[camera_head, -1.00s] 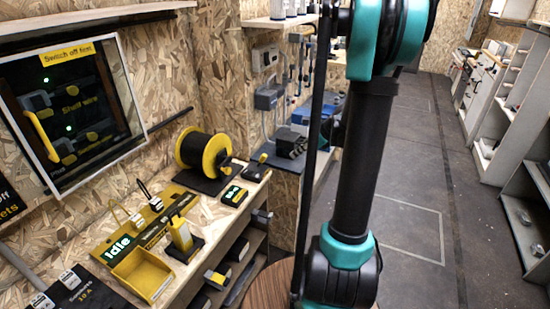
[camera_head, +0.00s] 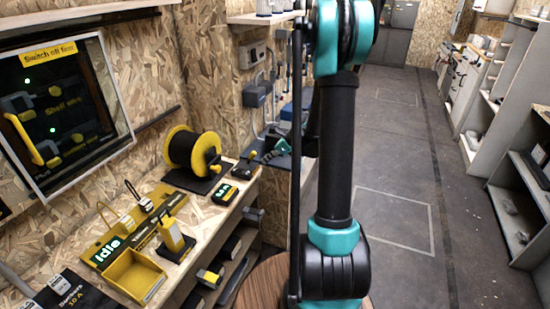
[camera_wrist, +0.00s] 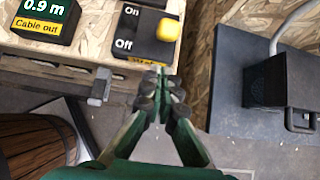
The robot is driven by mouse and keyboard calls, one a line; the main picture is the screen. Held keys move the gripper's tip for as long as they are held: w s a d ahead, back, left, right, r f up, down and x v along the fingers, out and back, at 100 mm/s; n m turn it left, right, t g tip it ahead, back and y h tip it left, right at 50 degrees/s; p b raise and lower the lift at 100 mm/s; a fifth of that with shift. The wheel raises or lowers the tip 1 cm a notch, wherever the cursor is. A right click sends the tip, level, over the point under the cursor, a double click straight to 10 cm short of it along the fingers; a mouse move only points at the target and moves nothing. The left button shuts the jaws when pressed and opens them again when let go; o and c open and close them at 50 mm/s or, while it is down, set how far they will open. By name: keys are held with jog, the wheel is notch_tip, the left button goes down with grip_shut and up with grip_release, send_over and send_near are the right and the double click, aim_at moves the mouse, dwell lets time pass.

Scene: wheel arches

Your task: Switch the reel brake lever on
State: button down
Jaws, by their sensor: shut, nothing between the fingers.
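The reel brake lever (camera_wrist: 167,29) has a yellow knob and stands on a black box marked On and Off. The box sits at the bench end, near the bottom edge of which a yellow label is partly hidden. The knob is at the box's right side; I cannot tell its setting for sure. The lever also shows small in the head view (camera_head: 252,156), beside the cable reel. My gripper (camera_wrist: 163,90) is shut and empty, just below the lever box in the wrist view, with its fingertips close to the box's front edge. Contact cannot be told.
A cable-out display (camera_wrist: 42,18) reading 0.9 m is left of the lever. A metal bracket (camera_wrist: 99,86) juts from the bench edge. The black cable reel (camera_head: 190,150) stands behind. A black box with a handle (camera_wrist: 283,85) sits on a grey board at right. Floor is open at right.

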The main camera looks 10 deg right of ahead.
aim_at(255, 152)
jog(key=shift+w+a+r, duration=0.3)
jog(key=shift+a, duration=0.15)
jog(key=shift+w+a+r, duration=0.3)
jog(key=shift+a, duration=0.15)
jog(key=shift+a+r, duration=0.1)
jog(key=shift+a, duration=0.05)
jog(key=shift+w+r+g+h, duration=0.1)
jog(key=shift+w+g+h, duration=0.05)
jog(key=shift+g+h, duration=0.15)
jog(key=shift+a+r, duration=0.1)
jog(key=shift+a, duration=0.05)
jog(key=shift+w+a+r+g+h, duration=0.35)
jog(key=shift+a+g+h, duration=0.1)
jog(key=shift+h, duration=0.15)
jog(key=shift+w+a+r+g+h, duration=0.3)
jog(key=shift+a+g+h, duration=0.1)
jog(key=shift+h, duration=0.2)
jog(key=w+a+g+h, duration=0.1)
jog(key=a+r+g+h, duration=0.1)
jog(key=h, duration=0.1)
jog(key=shift+w+a, duration=0.1)
jog(key=shift+w, duration=0.25)
jog(key=shift+r, duration=0.15)
jog(key=shift+r, duration=0.65)
